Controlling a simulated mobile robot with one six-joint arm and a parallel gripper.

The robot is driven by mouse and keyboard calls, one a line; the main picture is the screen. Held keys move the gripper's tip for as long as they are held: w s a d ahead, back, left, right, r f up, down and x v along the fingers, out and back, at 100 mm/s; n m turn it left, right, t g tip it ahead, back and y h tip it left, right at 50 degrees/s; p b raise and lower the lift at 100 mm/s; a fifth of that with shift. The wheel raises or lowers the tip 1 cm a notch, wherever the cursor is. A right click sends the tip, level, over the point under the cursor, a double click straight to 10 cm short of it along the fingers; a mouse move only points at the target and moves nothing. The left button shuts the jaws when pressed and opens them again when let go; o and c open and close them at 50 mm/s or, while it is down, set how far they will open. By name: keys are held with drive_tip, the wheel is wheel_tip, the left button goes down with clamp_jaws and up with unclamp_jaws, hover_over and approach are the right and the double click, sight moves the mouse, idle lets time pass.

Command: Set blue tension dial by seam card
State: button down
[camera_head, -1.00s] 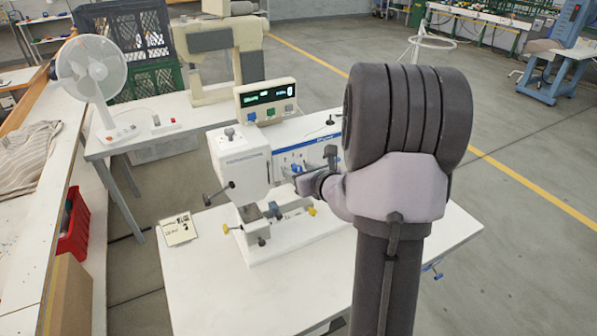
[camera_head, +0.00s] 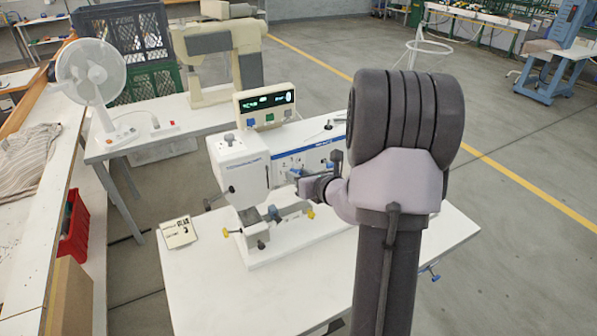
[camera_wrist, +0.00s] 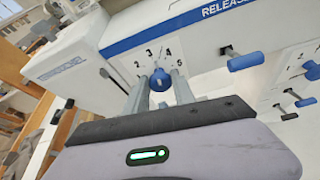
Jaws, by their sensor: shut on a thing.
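The blue tension dial (camera_wrist: 159,81) sits on the white front of the machine, under a printed scale where 2, 3, 4 and 5 can be read. My gripper (camera_wrist: 158,84) is shut on it, one grey finger on each side. Its pointer setting cannot be made out. In the head view my gripper (camera_head: 300,178) is at the machine's front panel, and the dial there is mostly hidden by it. The seam card (camera_head: 178,232) lies on the left of the white table; its print is too small to read.
A blue release lever (camera_wrist: 245,61) and another blue dial (camera_wrist: 311,70) with its own scale are to the right of my gripper. The white machine head (camera_head: 238,165) stands close on the left. A display box (camera_head: 266,106) stands behind. The table front (camera_head: 240,300) is clear.

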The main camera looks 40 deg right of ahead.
drive_tip(key=m+p, duration=0.1)
drive_tip(key=m+y+p, duration=0.1)
drive_tip(key=p, duration=0.1)
drive_tip(key=shift+d+r+m+t+y, duration=0.15)
drive_tip(key=shift+m+t+y, duration=0.15)
drive_tip(key=shift+s+d+f+m+t+y+p, duration=0.15)
drive_tip(key=shift+m+t+y+p, duration=0.45)
drive_tip(key=shift+m, duration=1)
drive_tip(key=shift+w+f+m+t+y+p, duration=0.1)
drive_tip(key=shift+f+m+t+y+p, duration=0.35)
drive_tip(key=shift+m, duration=1.15)
drive_tip(key=shift+s+d+m+t+y+p, duration=0.1)
drive_tip(key=shift+m+t+y+p, duration=0.65)
drive_tip(key=shift+m, duration=0.85)
drive_tip(key=c, duration=1.1)
unclamp_jaws()
